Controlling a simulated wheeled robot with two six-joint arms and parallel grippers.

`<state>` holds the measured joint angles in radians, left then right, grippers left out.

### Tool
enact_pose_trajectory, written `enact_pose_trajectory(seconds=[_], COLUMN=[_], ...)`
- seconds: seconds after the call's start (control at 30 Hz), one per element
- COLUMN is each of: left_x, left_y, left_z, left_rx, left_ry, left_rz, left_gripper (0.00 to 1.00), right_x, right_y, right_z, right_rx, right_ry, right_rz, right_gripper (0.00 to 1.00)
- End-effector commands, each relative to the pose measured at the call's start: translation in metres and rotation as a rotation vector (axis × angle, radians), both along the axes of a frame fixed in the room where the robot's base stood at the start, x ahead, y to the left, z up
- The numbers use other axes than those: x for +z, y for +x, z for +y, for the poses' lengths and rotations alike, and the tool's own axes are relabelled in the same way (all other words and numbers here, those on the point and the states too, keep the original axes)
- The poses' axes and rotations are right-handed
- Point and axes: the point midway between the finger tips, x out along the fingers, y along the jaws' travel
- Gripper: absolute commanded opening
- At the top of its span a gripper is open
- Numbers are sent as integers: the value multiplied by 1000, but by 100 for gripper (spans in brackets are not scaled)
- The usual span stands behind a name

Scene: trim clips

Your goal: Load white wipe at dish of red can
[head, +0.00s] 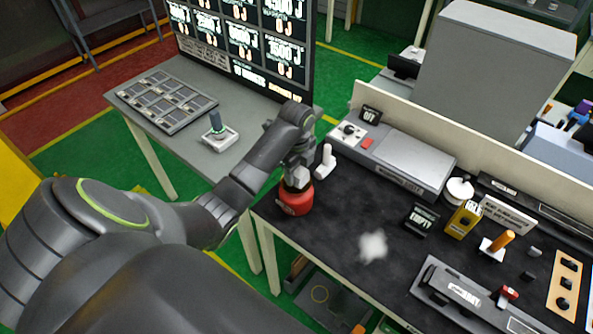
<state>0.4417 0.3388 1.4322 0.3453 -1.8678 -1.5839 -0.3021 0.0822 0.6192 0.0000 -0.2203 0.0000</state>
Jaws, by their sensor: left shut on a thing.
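The red can (295,203) stands at the left end of the dark bench top. My left gripper (297,181) is directly above it, pointing down. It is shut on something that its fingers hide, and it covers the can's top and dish. I cannot tell whether the fingers touch the can. A soft-edged white patch (373,247) lies on the bench; I cannot tell whether it is a wipe. A white upright piece with a small base (325,160) stands just right of the gripper. My right gripper is out of view.
A grey flat-topped device (404,162) lies along the back of the bench. A white can (458,190), a yellow box (462,219) and an orange-handled piece (498,242) stand to the right. A dark holder (462,295) is at the front. Bare bench surrounds the white patch.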

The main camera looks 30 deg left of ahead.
Motion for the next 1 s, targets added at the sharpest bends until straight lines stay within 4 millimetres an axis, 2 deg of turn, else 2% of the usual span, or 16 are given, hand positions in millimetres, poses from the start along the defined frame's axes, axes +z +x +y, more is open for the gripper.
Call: enact_pose_trajectory(seconds=[1.0], left_x=[-13], left_y=[0], left_z=[0], left_rx=[0], left_ry=[-1], left_rz=[0], left_gripper=[25], right_x=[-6], right_y=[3], right_z=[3], right_rx=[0], right_ry=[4], right_rz=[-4], right_gripper=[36])
